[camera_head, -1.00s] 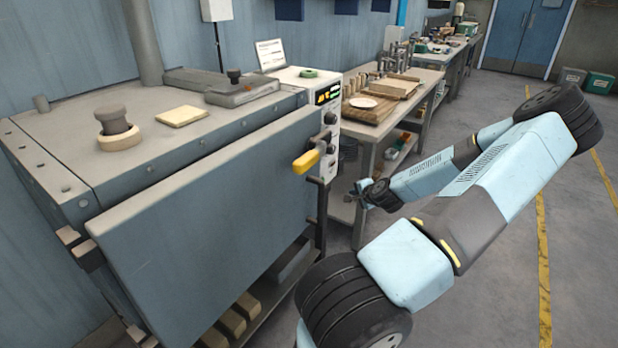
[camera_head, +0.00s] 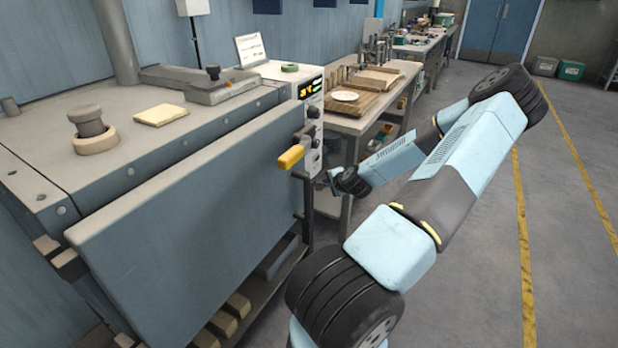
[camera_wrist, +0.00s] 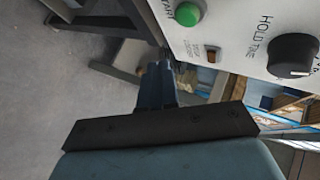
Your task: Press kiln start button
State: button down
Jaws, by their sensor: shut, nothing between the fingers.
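The blue-grey kiln (camera_head: 180,190) stands at the left in the head view, door closed, with a light control panel (camera_head: 311,120) on its right front edge. In the wrist view, a round green button (camera_wrist: 188,13) marked START sits on the white panel near the top. My gripper (camera_wrist: 163,64) is shut and empty, below and slightly left of the button in that view. In the head view, my gripper (camera_head: 331,179) is beside the lower part of the panel, small and partly hidden by my arm. I cannot tell whether it touches the panel.
An orange switch (camera_wrist: 212,54) and a black HOLD TIME knob (camera_wrist: 292,55) are close to the button. A yellow handle (camera_head: 291,157) sticks out from the kiln front. A workbench (camera_head: 400,72) stands behind my gripper. The floor at the right is clear.

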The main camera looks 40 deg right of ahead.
jog(key=shift+w+a, duration=0.25)
jog(key=shift+w, duration=0.35)
jog(key=shift+w+a, duration=0.25)
jog(key=shift+w, duration=0.35)
jog(key=shift+w+a, duration=0.25)
jog(key=shift+w, duration=0.35)
jog(key=shift+w+a, duration=0.1)
dwell(0.7)
jog(key=shift+w+a, duration=0.1)
jog(key=shift+w, duration=0.2)
jog(key=shift+w, duration=0.1)
dwell(0.4)
